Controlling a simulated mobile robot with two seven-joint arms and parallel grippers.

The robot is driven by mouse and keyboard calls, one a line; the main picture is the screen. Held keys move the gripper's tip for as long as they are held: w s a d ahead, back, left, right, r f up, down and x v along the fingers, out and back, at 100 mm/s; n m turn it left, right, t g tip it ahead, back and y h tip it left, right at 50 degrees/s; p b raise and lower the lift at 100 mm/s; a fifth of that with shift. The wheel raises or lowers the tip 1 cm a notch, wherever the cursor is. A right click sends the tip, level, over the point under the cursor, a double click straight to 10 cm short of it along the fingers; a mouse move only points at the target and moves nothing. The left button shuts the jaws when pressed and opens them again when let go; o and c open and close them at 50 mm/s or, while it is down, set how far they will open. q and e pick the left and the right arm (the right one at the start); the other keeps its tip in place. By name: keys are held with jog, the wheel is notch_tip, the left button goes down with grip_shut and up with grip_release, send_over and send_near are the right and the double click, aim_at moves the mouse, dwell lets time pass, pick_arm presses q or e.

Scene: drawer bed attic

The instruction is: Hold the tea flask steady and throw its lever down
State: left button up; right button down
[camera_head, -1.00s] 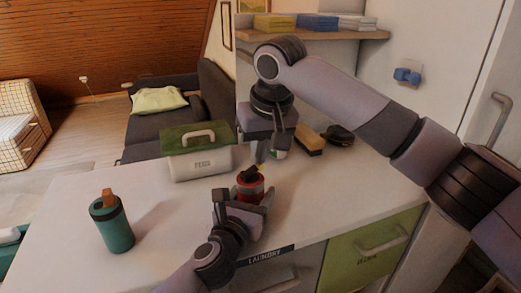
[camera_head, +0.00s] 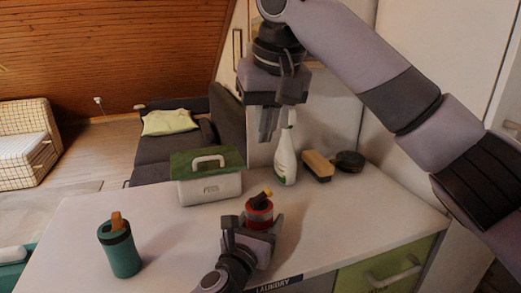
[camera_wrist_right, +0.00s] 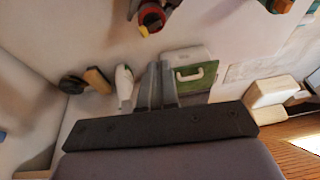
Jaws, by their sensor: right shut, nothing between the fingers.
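The red flask (camera_head: 259,213) stands near the counter's front edge. Its dark lever (camera_head: 259,200) has a yellow tip and slants up to the right in the head view. My left gripper (camera_head: 252,236) is shut around the red flask from the front. The flask and lever also show at the top of the right wrist view (camera_wrist_right: 148,16), partly cut off. My right gripper (camera_head: 269,128) is shut and empty, pointing down, well above and apart from the flask. Its fingers show closed together in the right wrist view (camera_wrist_right: 158,82).
A teal flask (camera_head: 121,252) with an orange-brown top stands on the counter at left. Behind are a green-lidded white box (camera_head: 207,187), a white spray bottle (camera_head: 285,162), a brush (camera_head: 317,166) and a dark round object (camera_head: 348,161). The counter (camera_head: 175,235) between the teal and red flasks is clear.

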jog(key=shift+s+d+r, duration=0.1)
jog(key=shift+s+r, duration=0.1)
jog(key=shift+r, duration=0.45)
pick_arm(q)
jog(key=o, duration=1.2)
